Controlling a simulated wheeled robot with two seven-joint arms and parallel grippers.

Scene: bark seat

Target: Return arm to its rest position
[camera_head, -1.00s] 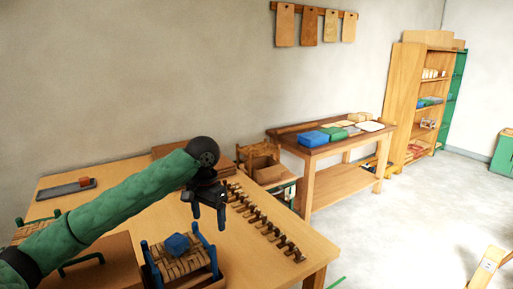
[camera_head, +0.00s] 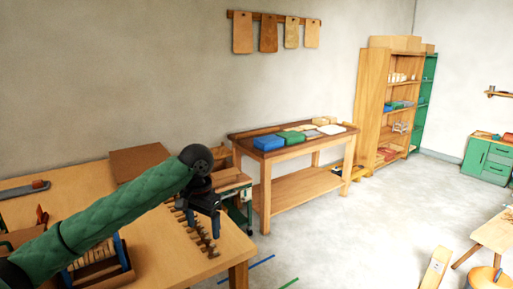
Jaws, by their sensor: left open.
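My left arm, in a green sleeve, reaches in from the lower left in the head view. My left gripper (camera_head: 204,210) is black, open and empty, with its fingers pointing down above the right part of the wooden table (camera_head: 160,258). A small woven seat (camera_head: 93,258) with blue posts sits on the table at the lower left. My arm hides much of it. My right gripper is not in view.
A row of small dark brown pieces (camera_head: 208,245) lies near the table's right edge, below and behind my gripper. A workbench (camera_head: 300,190) with blue and green stacks stands beyond. Open floor (camera_head: 340,230) lies to the right.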

